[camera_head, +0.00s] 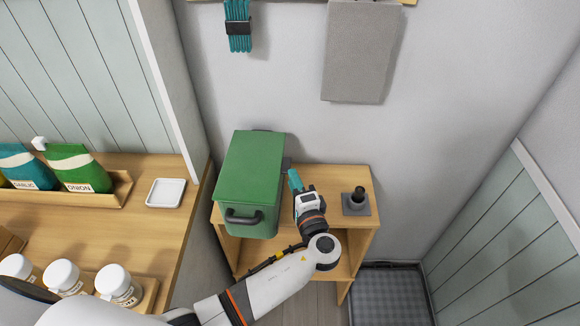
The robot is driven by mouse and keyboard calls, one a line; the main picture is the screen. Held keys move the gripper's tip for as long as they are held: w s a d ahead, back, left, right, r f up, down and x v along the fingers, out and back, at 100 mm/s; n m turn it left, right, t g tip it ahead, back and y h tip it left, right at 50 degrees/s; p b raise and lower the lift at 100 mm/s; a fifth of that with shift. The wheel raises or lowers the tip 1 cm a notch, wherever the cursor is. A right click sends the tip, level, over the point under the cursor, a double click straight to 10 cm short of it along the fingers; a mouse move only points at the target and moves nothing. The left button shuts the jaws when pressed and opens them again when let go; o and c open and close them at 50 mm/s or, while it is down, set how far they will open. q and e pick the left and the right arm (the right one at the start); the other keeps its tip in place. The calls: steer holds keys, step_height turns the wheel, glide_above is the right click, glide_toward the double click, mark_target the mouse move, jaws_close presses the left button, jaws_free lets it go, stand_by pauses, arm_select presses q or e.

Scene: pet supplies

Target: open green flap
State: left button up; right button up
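A green box (252,165) with a flat green top sits on the small wooden stand; its top looks closed. A dark handle (244,217) is on its front side, and a dark tab (287,163) sticks out at its right side near the back. My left gripper (295,181) is just right of the box, its teal fingertip close to the right side and a little in front of the tab. I cannot tell whether it touches, and the finger gap is not clear. My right gripper is out of view.
The wooden stand (350,178) also holds a dark block with a knob (356,201) to the right of my gripper. A counter at left holds bags, a white dish (165,193) and several jars. A grey towel (361,50) hangs on the wall behind.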

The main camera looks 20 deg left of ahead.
arm_select(q)
steer(key=shift+p+x, duration=0.4)
steer(key=shift+x, duration=1.55)
jaws_close()
